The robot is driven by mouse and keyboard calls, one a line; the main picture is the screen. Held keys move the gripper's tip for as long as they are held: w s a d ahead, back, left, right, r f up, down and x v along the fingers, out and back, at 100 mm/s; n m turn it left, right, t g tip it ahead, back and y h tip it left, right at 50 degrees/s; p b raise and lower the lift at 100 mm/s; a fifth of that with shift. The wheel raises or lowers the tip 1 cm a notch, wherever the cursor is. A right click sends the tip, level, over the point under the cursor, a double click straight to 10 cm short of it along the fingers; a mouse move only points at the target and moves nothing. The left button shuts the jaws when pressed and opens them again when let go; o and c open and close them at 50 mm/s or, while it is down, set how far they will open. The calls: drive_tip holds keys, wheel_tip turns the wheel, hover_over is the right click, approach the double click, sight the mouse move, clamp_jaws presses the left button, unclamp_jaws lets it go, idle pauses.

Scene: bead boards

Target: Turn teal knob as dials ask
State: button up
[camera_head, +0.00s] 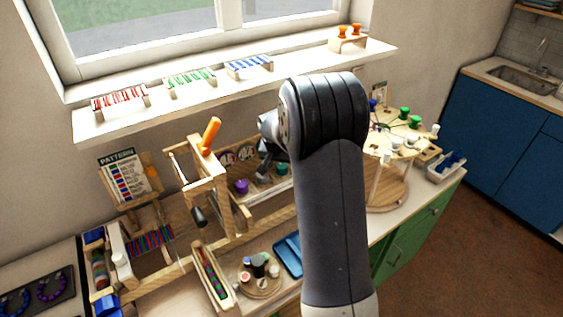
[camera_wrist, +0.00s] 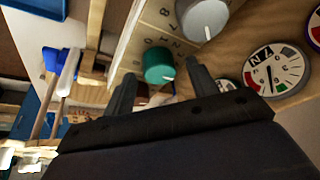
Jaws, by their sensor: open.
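The teal knob (camera_wrist: 158,64) sits on a wooden board with numbers printed around it, between and just beyond the fingertips of my gripper (camera_wrist: 160,80) in the wrist view. The fingers are open and hold nothing; I cannot tell whether either touches the knob. In the head view the teal knob (camera_head: 282,168) is at the right of the knob row, close to my arm. A round dial (camera_wrist: 277,70) with a needle and coloured sectors shows at right in the wrist view. Two dials (camera_head: 226,158) show on the board's back in the head view.
A grey knob (camera_wrist: 205,17) is near the teal one. A purple knob (camera_head: 241,187) is at the row's left end. A wooden frame with an orange handle (camera_head: 210,133) stands left of the board. A blue tray (camera_head: 288,255) lies in front. My arm hides part of the bench.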

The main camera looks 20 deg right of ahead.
drive_tip(key=shift+f, duration=0.25)
drive_tip(key=shift+c, duration=0.4)
drive_tip(key=c, duration=0.9)
